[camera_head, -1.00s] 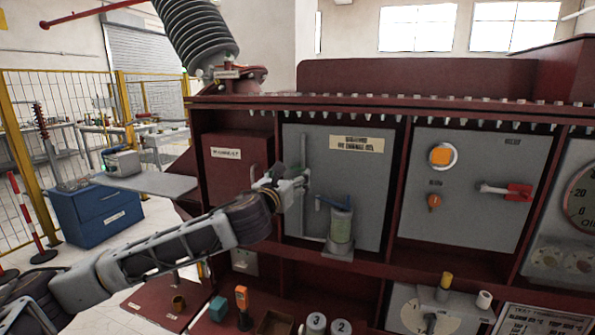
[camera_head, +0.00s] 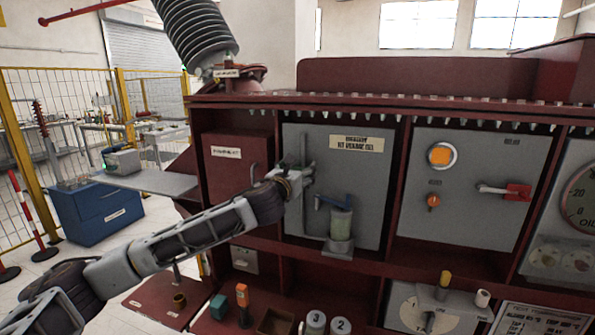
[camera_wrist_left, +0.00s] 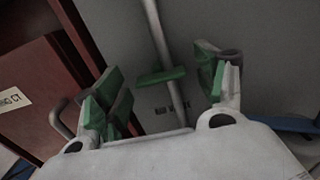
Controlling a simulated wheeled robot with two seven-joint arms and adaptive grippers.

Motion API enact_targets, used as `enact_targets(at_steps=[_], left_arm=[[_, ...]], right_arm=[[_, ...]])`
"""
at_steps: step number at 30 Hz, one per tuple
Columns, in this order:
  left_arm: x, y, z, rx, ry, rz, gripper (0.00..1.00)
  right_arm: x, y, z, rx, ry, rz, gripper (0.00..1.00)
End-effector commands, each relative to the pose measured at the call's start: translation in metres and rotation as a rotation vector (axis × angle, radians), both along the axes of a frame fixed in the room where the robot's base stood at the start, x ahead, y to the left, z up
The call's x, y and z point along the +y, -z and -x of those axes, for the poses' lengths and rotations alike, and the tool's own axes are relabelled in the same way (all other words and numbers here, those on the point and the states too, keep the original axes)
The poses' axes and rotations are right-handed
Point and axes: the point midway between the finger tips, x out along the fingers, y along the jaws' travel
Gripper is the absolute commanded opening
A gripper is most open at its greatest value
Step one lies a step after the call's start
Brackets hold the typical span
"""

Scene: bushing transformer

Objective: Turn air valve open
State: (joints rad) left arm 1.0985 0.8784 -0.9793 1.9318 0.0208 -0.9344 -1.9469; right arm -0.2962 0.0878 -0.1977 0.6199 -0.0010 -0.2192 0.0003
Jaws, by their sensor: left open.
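My left gripper (camera_head: 306,180) is in front of the left part of a grey panel (camera_head: 375,195) with a yellowish label. A thin vertical grey pipe (camera_head: 303,150) runs down this panel behind the gripper. In the left wrist view, my left gripper (camera_wrist_left: 165,90) is open, with green-padded fingers on either side of the pipe (camera_wrist_left: 156,30). A short green bar (camera_wrist_left: 161,76), which looks like a valve handle, crosses the pipe between the fingers. I see no clear contact with it. In the head view this bar is hidden by the gripper. My right gripper is not in view.
A red-handled lever (camera_head: 516,191) is on the panel farther right. A dark red box (camera_head: 235,165) with a curved handle is close on the left. Shelves with small parts lie below.

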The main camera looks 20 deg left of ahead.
Motion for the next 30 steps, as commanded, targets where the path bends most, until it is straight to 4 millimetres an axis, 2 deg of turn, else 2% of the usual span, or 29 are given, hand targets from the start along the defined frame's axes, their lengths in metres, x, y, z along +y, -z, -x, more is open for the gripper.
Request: enact_targets(at_steps=[5, 21, 30], left_arm=[[-0.0001, 0.0, 0.0001, 0.0, 0.0, 0.0, 0.71], [0.0, 0.0001, 0.0002, 0.0, 0.0, 0.0, 0.02], [0.0001, 0.0003, 0.0002, 0.001, 0.0, 0.002, 0.0]], right_arm=[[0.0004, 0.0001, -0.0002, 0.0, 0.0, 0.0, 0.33], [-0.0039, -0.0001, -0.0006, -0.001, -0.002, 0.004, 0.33], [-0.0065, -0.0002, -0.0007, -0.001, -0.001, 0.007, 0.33]])
